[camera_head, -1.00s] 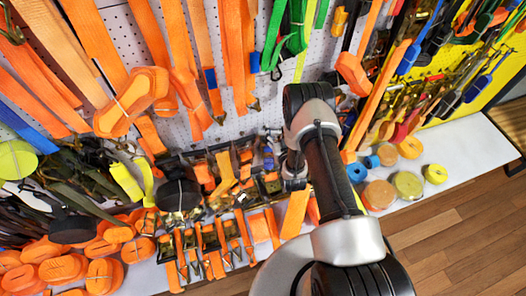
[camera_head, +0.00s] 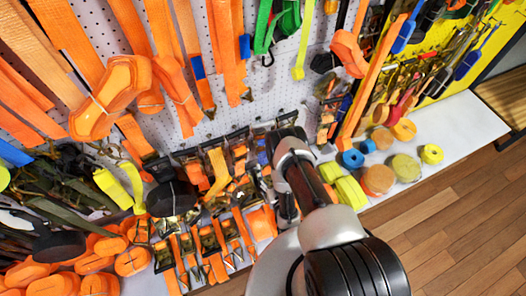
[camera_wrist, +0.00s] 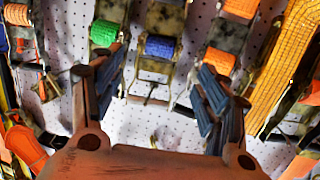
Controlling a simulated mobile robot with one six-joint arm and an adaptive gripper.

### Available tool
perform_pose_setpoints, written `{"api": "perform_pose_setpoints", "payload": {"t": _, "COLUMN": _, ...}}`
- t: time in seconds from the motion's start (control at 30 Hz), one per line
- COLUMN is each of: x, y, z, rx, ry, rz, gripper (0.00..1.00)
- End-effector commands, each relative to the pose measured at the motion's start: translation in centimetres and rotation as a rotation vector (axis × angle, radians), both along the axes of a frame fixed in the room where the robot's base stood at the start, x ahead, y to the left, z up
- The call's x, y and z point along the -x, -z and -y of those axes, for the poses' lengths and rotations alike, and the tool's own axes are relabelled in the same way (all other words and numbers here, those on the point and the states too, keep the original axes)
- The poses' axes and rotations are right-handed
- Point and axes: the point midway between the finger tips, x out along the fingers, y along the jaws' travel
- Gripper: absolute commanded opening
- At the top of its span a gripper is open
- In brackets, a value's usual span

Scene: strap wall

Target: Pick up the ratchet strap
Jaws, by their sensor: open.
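Several ratchet straps hang on the white pegboard; the task does not tell which one is meant. In the wrist view, a ratchet with blue webbing (camera_wrist: 160,46) is in the middle, beyond and between my fingers. One with green webbing (camera_wrist: 104,32) is to its left and one with orange webbing (camera_wrist: 220,61) to its right. My gripper (camera_wrist: 160,98) is open, with nothing between its fingers. In the head view, my arm hides most of the gripper, and orange ratchet straps (camera_head: 196,175) hang in rows to its left.
Large orange strap bundles (camera_head: 110,95) hang at upper left. A dark round pan-like object (camera_head: 171,198) sticks out left of the ratchets. Yellow-green rolls (camera_head: 350,191) and other tape rolls (camera_head: 405,168) stand on the white shelf (camera_head: 460,130) to the right. Wooden floor is clear at lower right.

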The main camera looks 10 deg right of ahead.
Motion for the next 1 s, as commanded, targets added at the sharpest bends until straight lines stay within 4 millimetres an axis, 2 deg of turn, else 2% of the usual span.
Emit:
{"api": "perform_pose_setpoints", "payload": {"t": 0.1, "x": -2.7, "y": 0.6, "z": 0.0, "rx": 0.0, "ry": 0.0, "rz": 0.004, "gripper": 0.68}}
{"api": "perform_pose_setpoints", "payload": {"t": 0.3, "x": -6.3, "y": 1.1, "z": 0.0, "rx": 0.0, "ry": 0.0, "rz": 0.001, "gripper": 0.68}}
{"api": "perform_pose_setpoints", "payload": {"t": 0.57, "x": -8.2, "y": 1.3, "z": -0.1, "rx": 0.0, "ry": 0.0, "rz": 0.0, "gripper": 0.68}}
{"api": "perform_pose_setpoints", "payload": {"t": 0.83, "x": -12.1, "y": 2.1, "z": -0.2, "rx": 0.0, "ry": 0.0, "rz": 0.002, "gripper": 0.68}}
{"api": "perform_pose_setpoints", "payload": {"t": 1.0, "x": -12.9, "y": 2.2, "z": -0.2, "rx": 0.0, "ry": 0.0, "rz": -0.002, "gripper": 0.68}}
